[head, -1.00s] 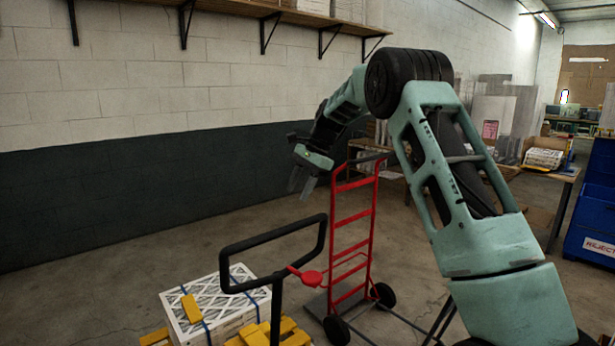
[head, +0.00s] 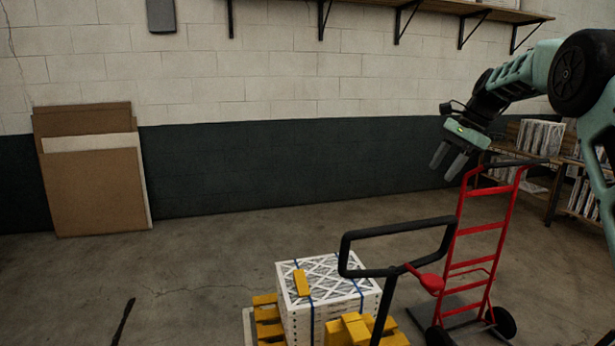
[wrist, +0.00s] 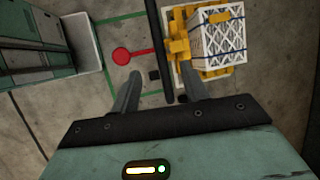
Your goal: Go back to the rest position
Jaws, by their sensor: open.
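My gripper (head: 455,160) is at the right of the head view, raised in the air with its fingers pointing down. The fingers are apart and nothing shows between them. In the wrist view my gripper (wrist: 160,90) is open above the floor. A strapped stack of white boxed filters (head: 335,312) with a yellow block (head: 301,283) on top sits at the lower middle of the head view. The stack also shows at the upper right of the wrist view (wrist: 218,42), beyond the right finger and apart from it.
A red hand truck (head: 478,262) stands below and right of my gripper. A black handle frame (head: 395,228) rises beside the filters. Flat cardboard panels (head: 95,185) lean on the back wall at left. Shelving with filters (head: 538,140) stands at right. The floor at left is mostly clear.

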